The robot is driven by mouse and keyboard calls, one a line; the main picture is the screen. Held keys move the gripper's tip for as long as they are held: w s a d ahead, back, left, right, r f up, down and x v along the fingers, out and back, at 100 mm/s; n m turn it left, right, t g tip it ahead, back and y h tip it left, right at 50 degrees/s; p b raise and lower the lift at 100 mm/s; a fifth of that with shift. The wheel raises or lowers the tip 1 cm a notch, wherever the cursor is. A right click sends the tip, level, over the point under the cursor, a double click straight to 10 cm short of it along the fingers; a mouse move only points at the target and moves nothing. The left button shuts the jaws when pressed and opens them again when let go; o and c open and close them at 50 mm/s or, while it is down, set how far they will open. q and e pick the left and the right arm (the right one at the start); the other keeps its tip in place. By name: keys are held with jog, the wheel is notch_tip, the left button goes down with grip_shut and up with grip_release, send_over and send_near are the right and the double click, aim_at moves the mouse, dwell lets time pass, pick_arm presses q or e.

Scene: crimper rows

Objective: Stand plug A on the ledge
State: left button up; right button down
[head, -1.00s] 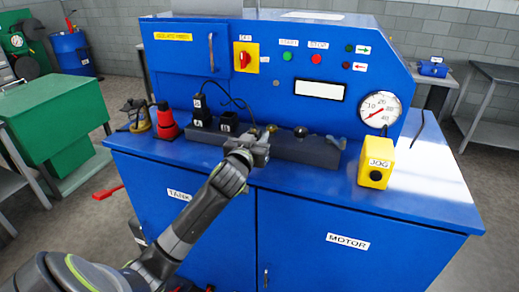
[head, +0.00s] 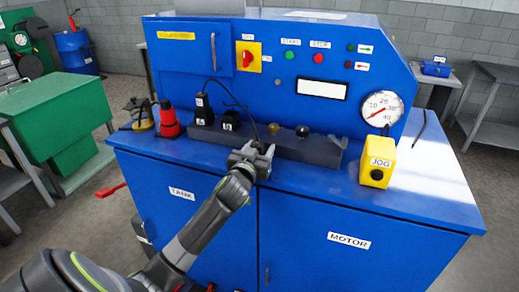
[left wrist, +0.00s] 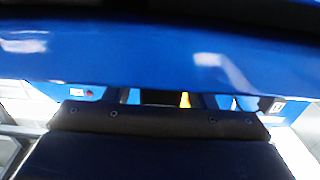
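The ledge (head: 310,150) is a long dark grey bar on the blue bench top, against the cabinet front. Two black blocks with white labels, a taller one (head: 203,111) and a shorter one (head: 230,121), stand at its left; the letters are too small to read. A thin black cable (head: 240,105) loops from the taller block down to my left gripper (head: 257,154). My left gripper is in front of the ledge's middle, fingers upward. The cable's end is hidden at the fingers, so I cannot tell whether plug A is held. The left wrist view shows little of the fingers.
A brass knob (head: 273,128), a black ball knob (head: 302,131) and a small lever (head: 338,141) sit on the ledge. A red-and-black item (head: 168,122) stands left, a yellow JOG box (head: 377,162) right.

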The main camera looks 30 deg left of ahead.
jog(key=shift+a, duration=0.25)
pick_arm(q)
jog(key=shift+r, duration=0.2)
jog(key=shift+s+f, duration=0.1)
jog(key=shift+s, duration=0.15)
jog(key=b+v, duration=0.2)
jog(key=v, duration=0.9)
jog(key=shift+s+d, duration=0.2)
jog(key=shift+s, duration=0.05)
pick_arm(e)
jog(key=shift+w+d+f, duration=0.1)
jog(key=shift+d+f, duration=0.15)
jog(key=shift+f, duration=0.75)
